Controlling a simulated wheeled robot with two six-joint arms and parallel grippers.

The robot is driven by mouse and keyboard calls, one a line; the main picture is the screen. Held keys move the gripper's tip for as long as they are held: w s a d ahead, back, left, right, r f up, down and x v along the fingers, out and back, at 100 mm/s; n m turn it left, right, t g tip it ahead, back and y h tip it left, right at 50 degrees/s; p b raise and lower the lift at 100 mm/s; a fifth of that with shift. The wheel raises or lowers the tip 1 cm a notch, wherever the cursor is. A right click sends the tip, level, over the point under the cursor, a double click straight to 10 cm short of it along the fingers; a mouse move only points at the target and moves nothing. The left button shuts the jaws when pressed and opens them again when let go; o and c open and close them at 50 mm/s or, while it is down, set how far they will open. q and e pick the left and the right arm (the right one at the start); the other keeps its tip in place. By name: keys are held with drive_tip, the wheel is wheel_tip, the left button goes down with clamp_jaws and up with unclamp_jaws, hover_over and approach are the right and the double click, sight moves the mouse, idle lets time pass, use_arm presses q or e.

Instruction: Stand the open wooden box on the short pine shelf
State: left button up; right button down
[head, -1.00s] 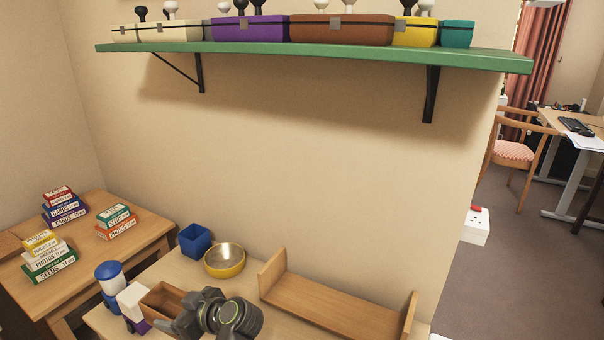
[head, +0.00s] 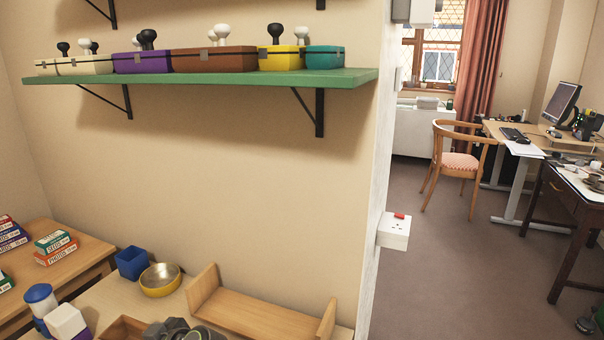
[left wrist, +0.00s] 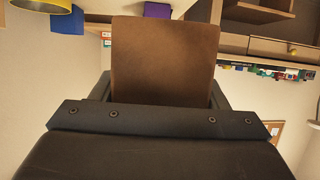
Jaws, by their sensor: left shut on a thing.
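The open wooden box (head: 122,329) shows only in part at the bottom of the head view, on or just above the pale table; I cannot tell which. My left gripper (head: 172,329) is at its right side, shut on it. In the left wrist view, a brown wall of the box (left wrist: 165,62) stands up between the jaws of the left gripper (left wrist: 160,105). The short pine shelf (head: 262,314), a low board with two upright ends, lies to the right of the box against the wall. Its board looks empty. My right gripper is out of view.
A blue cube-shaped pot (head: 131,263) and a yellow bowl (head: 160,280) stand behind the box. A blue-and-white jar (head: 41,298) and a white block (head: 66,320) are to its left. A green wall shelf (head: 200,84) with several coloured cases hangs above.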

use_arm(q)
drive_tip(key=a, duration=0.3)
drive_tip(key=shift+a+r, duration=0.15)
drive_tip(key=shift+r, duration=0.05)
drive_tip(key=s+a+r+n+g, duration=0.1)
drive_tip(key=s+a+r+g, duration=0.1)
drive_tip(key=a+r, duration=0.8)
drive_tip(key=s+a+r+n+g, duration=0.1)
drive_tip(key=s+a+r+n, duration=0.1)
drive_tip(key=a+r, duration=0.8)
drive_tip(key=w+d+r+m+t+h, duration=0.1)
drive_tip(key=d+r+m+t+h, duration=0.25)
drive_tip(key=d+m+t, duration=0.5)
drive_tip(key=d+r+m+t+h, duration=0.25)
drive_tip(key=d+m+h, duration=0.25)
drive_tip(key=d, duration=0.6)
drive_tip(key=w+d+f+m+t+h, duration=0.1)
drive_tip(key=d+f+m+h, duration=0.15)
drive_tip(key=d, duration=0.65)
drive_tip(key=d+f+m+h, duration=0.15)
drive_tip(key=d+f, duration=0.25)
drive_tip(key=d, duration=0.4)
wheel_tip(320, 180, up, 10)
drive_tip(key=p, duration=1)
drive_tip(key=shift+r, duration=0.15)
drive_tip(key=shift+h, duration=0.25)
